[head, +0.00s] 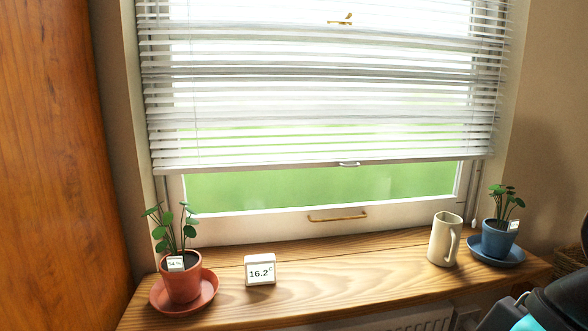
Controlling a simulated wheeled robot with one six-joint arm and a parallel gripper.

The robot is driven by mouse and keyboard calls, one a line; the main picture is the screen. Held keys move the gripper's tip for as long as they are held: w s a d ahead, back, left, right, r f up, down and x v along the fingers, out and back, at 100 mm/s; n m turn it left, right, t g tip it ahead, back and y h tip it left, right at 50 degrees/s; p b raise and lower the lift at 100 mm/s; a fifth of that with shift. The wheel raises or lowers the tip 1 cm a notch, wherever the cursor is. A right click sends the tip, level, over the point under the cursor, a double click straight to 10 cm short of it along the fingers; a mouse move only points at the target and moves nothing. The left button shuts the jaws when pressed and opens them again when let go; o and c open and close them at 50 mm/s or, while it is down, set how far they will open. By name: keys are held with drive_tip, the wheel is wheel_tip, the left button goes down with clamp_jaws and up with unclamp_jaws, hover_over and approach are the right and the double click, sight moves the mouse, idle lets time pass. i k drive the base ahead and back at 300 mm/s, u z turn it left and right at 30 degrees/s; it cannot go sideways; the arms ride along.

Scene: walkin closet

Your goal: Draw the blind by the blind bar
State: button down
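The white slatted blind (320,95) hangs over the window, lowered most of the way. Its bottom blind bar (250,168) runs across the window a little above the lower frame, and a strip of green shows beneath it. The bar tilts slightly in the picture, lower at the left. My gripper is not in view; only dark and teal parts of my arm show at the bottom right corner, well away from the bar.
The wooden sill (340,275) holds a plant in a terracotta pot (181,283), a thermometer display (260,270), a cream mug (443,240) and a plant in a blue pot (497,240). A brass window handle (337,217) is below the blind. A wooden panel (55,160) stands left.

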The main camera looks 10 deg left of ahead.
sight(353, 163)
drive_tip(key=u, duration=0.3)
drive_tip(key=k, duration=0.7)
drive_tip(key=u, duration=0.9)
drive_tip(key=i, duration=0.7)
drive_tip(key=z, duration=0.55)
drive_tip(key=i, duration=0.6)
drive_tip(key=z, duration=0.7)
